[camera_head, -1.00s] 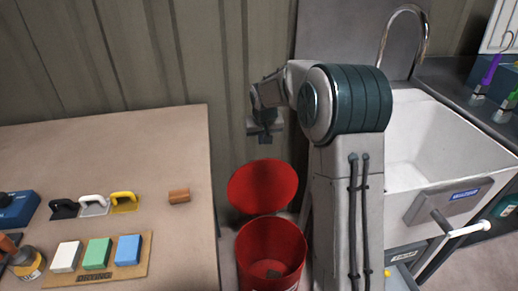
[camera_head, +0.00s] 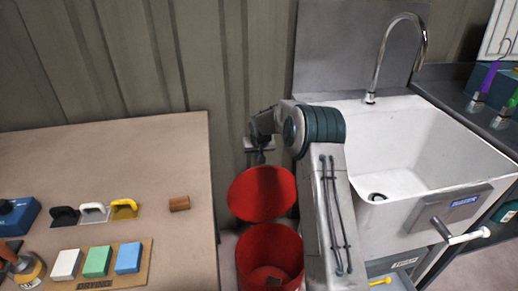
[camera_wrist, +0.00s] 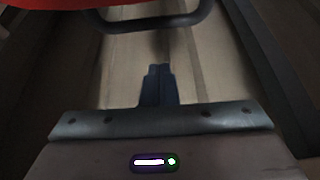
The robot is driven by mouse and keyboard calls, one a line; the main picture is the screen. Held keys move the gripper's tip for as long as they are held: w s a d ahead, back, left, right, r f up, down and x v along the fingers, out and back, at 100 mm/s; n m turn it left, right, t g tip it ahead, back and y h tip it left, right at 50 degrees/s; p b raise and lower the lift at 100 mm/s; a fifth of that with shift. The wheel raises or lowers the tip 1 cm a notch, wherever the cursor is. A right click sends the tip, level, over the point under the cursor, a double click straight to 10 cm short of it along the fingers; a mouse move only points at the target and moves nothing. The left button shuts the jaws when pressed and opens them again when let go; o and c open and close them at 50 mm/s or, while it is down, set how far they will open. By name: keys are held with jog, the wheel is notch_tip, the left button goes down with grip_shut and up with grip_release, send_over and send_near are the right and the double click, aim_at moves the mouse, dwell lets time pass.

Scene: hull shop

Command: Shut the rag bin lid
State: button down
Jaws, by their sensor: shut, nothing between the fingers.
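The red rag bin (camera_head: 270,250) stands on the floor between the workbench and the sink, with something small and dark at its bottom. Its round red lid (camera_head: 262,193) is open, tilted up at the back of the bin. My gripper (camera_head: 259,158) is shut and empty, pointing down just behind the lid's upper edge; whether it touches the lid I cannot tell. In the wrist view my shut fingers (camera_wrist: 158,85) point toward the floor, and a red edge of the lid (camera_wrist: 80,3) shows at the top left.
The workbench (camera_head: 180,240) on the left carries sanding blocks, handled tools and a brown block (camera_head: 179,203). The white sink (camera_head: 440,140) stands to the right of my arm. The ribbed wall (camera_head: 120,60) is close behind the bin. A dark curved bar (camera_wrist: 150,22) crosses the wrist view.

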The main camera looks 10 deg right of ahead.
jog(key=shift+s, duration=2)
